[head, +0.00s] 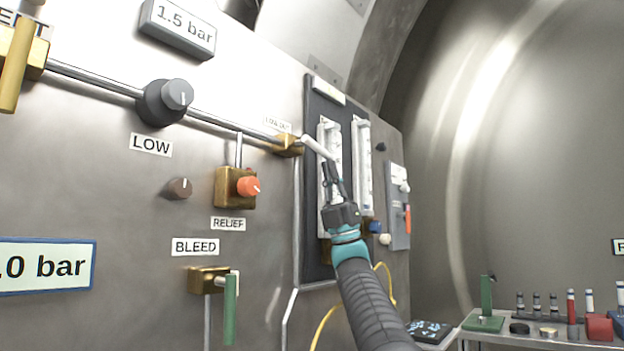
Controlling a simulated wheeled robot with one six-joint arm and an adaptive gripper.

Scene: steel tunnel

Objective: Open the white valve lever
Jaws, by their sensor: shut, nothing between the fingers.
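The white valve lever (318,147) sticks out to the right and slightly down from a brass valve body (288,145) on the steel panel. The pipe from the left runs into this valve, and a small label above it is too small to read surely. My gripper (332,170) is shut and empty, with its fingers pointing up. In the picture its fingertips are just below the lever's free end. I cannot tell whether they touch it.
A dark board with two clear flow tubes (362,165) stands behind my gripper. A relief valve with an orange knob (248,187) and a green bleed lever (231,298) are at left. A yellow hose (322,326) hangs below. A bench (515,341) with small items stands at right.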

